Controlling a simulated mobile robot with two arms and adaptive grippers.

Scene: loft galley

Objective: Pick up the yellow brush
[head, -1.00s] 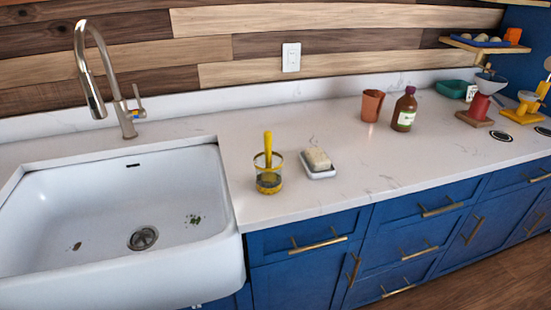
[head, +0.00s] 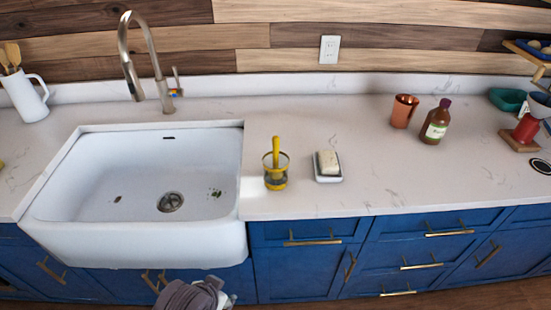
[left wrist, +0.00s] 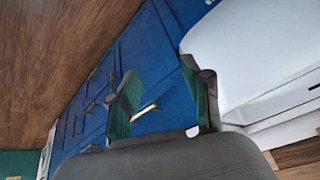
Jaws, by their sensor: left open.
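My left gripper (left wrist: 160,76) is open and empty in the left wrist view, in front of the blue drawer fronts, with the white sink at the right. The brush does not show in that view. Neither gripper shows in the head view.
A soap bar on a dish (head: 328,178) sits close right of the glass. The white sink (head: 140,240) is left of it. A copper cup (head: 403,111) and brown bottle (head: 436,124) stand further right. A grey cloth (head: 190,296) hangs below the sink.

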